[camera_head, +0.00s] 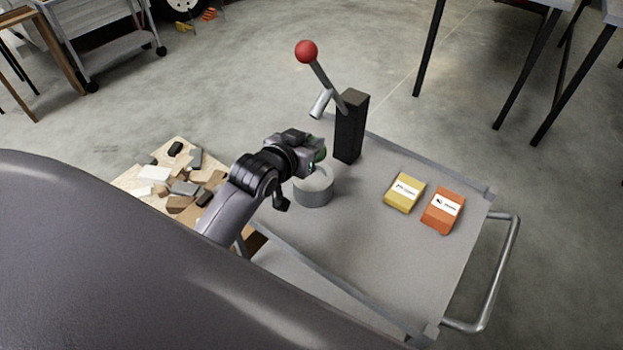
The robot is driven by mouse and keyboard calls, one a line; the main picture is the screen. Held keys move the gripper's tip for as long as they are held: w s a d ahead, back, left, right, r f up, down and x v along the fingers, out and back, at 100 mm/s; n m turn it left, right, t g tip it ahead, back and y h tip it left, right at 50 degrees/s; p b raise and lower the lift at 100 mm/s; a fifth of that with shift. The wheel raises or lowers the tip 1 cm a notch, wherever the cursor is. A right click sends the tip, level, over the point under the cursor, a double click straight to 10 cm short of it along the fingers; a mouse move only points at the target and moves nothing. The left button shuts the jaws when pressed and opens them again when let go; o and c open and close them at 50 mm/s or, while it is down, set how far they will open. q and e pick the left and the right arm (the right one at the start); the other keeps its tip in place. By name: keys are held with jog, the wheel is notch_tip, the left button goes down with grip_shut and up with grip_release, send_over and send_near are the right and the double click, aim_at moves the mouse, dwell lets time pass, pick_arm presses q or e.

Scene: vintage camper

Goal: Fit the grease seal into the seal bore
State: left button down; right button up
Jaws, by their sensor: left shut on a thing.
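A round grey cylinder (314,194), which looks like the part with the seal bore, stands on the grey cart top. My left gripper (320,164) is directly over it, pointing down. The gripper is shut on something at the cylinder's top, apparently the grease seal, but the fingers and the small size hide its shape. I cannot tell whether the seal touches the bore or is above it. My right gripper is not in view.
Behind the cylinder stands a dark post (350,128) with a lever and red knob (306,51). A yellow box (404,193) and an orange box (442,210) lie to the right on the cart top (370,260). Scattered blocks (180,188) lie on a board at left.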

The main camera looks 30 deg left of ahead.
pick_arm(q)
notch_tip(320, 180, down, 5)
jog(key=shift+r+b, duration=0.1)
jog(key=shift+b, duration=0.3)
notch_tip(320, 180, down, 4)
jog(key=shift+r+b, duration=0.15)
jog(key=shift+b, duration=0.35)
jog(key=shift+r, duration=0.1)
jog(key=c, duration=1)
grip_release()
